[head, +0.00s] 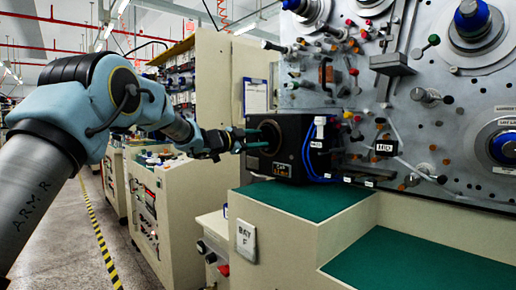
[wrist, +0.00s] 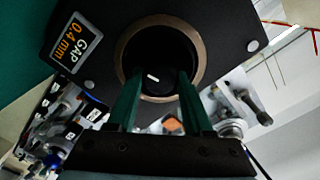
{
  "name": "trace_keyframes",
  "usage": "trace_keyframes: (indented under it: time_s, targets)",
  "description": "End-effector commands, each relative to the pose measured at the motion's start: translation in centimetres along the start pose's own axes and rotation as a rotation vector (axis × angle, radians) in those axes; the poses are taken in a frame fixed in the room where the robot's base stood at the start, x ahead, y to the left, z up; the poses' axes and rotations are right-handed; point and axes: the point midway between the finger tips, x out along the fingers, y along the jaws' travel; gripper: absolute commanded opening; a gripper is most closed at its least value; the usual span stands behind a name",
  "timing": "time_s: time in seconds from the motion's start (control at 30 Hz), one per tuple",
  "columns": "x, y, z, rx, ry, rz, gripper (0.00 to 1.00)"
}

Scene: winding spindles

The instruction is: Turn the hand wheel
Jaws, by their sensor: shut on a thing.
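The hand wheel (wrist: 158,62) is a dark round knob with a short white mark, set inside a brown ring on the face of a black box (head: 292,130). In the wrist view, the white mark lies tilted between my fingertips. My gripper (wrist: 159,82) has green fingers reaching into the ring, one on each side of the wheel, shut on it. In the head view, my gripper (head: 262,138) meets the left face of the box from the left, and its fingers hide part of the wheel. A label reading "GAP 0.4 mm" (wrist: 76,42) is beside the ring.
The black box stands on a green-topped cream ledge (head: 300,200) in front of a grey panel (head: 455,110) with spindles and knobs. Blue tubes (head: 308,160) run down the box's right side. A cream cabinet (head: 175,205) stands below my arm. The aisle at left is open.

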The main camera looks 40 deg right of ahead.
Motion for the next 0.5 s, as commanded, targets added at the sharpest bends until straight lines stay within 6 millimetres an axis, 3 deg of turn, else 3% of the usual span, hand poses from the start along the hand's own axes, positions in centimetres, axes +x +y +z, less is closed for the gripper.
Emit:
trace_keyframes:
  time_s: [0.5]
  targets:
    - [-0.01, 0.51, 0.42, 0.481, -0.002, 0.001, 0.0]
